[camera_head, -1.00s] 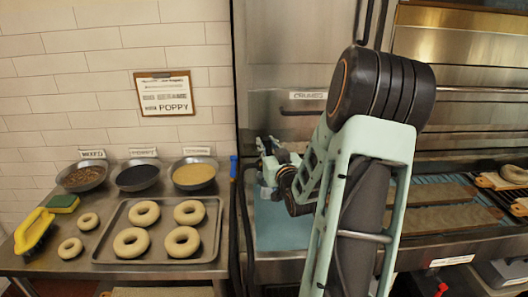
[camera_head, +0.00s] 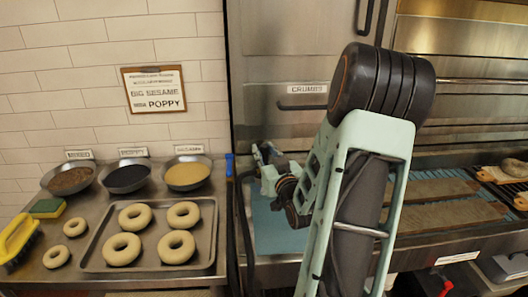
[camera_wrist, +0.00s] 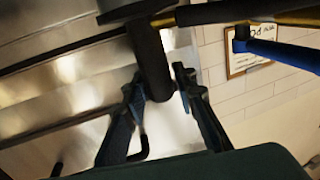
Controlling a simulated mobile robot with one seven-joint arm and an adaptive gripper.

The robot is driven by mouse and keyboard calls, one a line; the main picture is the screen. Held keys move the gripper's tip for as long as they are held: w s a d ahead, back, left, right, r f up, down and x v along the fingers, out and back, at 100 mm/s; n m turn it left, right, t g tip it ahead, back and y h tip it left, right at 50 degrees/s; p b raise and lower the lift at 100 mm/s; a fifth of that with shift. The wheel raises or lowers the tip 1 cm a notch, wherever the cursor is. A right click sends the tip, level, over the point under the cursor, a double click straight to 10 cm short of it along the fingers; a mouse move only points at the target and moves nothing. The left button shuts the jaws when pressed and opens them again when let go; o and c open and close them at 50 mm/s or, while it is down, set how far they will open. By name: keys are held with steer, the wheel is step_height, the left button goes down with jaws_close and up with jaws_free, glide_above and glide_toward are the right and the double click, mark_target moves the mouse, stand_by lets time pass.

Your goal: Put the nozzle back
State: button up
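My gripper (camera_wrist: 160,84) has its two dark fingers on either side of a dark cylinder (camera_wrist: 150,55) in the wrist view. The cylinder's near end lies between the fingertips. It appears to be the nozzle, but I cannot be sure. Contact on both sides is unclear. It meets a dark bar with brass-coloured edges at the top. A blue handle-like part (camera_wrist: 285,52) is at right. In the head view my gripper (camera_head: 264,158) is small, beside the tall steel unit, and partly hidden by my arm. A black hose (camera_head: 242,225) hangs just left of it, near a blue upright part (camera_head: 229,166).
A steel counter (camera_head: 75,270) at left carries a tray (camera_head: 210,248) of bagels, several topping bowls, a sponge (camera_head: 47,208) and a yellow-handled brush (camera_head: 18,238). A clipboard sign (camera_head: 154,90) hangs on the tiled wall. Boards (camera_head: 445,215) lie at right.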

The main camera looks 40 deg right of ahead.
steer(key=shift+o, duration=1.1)
steer(key=shift+p, duration=0.35)
steer(key=v, duration=0.2)
steer(key=b+v, duration=0.1)
steer(key=v, duration=0.2)
steer(key=shift+s+a, duration=0.2)
steer(key=shift+a, duration=0.15)
steer(key=shift+s+r+p, duration=0.2)
steer(key=shift+s+p, duration=0.05)
steer(key=shift+p, duration=0.4)
steer(key=shift+s+f+p, duration=0.1)
steer(key=shift+s+p, duration=0.1)
steer(key=shift+p, duration=0.35)
steer(key=shift+p+v, duration=2.15)
steer(key=shift+p, duration=3.35)
steer(key=shift+a+f, duration=0.1)
steer(key=shift+f, duration=0.1)
